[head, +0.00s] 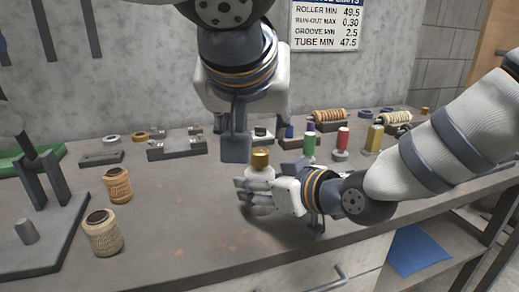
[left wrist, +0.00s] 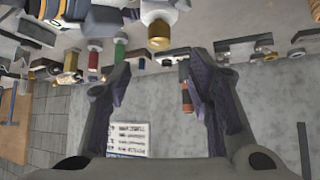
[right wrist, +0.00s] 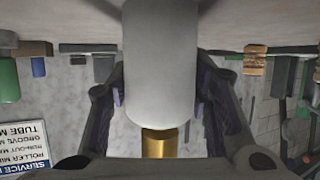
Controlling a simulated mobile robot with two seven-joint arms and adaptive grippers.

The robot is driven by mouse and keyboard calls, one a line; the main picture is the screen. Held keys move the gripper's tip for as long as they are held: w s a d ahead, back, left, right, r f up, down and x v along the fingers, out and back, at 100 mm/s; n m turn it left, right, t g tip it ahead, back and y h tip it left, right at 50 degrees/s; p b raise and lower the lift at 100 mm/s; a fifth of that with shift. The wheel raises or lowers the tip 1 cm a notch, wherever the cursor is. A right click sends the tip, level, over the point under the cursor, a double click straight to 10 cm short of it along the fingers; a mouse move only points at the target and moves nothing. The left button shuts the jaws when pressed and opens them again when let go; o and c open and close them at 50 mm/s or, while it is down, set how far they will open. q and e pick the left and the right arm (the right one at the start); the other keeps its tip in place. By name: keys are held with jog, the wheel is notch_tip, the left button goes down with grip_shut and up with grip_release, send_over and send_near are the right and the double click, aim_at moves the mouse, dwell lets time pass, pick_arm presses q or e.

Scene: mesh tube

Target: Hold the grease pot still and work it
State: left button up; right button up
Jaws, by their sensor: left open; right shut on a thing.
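The grease pot is a white cylinder (head: 260,174) with a brass top (head: 260,155). My left gripper (head: 236,148) is open and empty, pointing down just left of and above the brass top. In the left wrist view the brass top (left wrist: 159,38) lies beyond the fingertips (left wrist: 160,85). The right fingers hide the pot's lower part.
Two wound rolls (head: 103,232) stand on the left, by a dark plate with posts (head: 45,235). Metal blocks (head: 177,147) and several coloured spools (head: 309,142) stand along the back. The bench in front of the rolls is clear.

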aim_at(260, 150)
pick_arm(q)
jog(key=x, duration=1)
jog(key=shift+w+d+f, duration=0.1)
jog(key=shift+w+f, duration=0.1)
jog(key=shift+f, duration=0.05)
grip_shut()
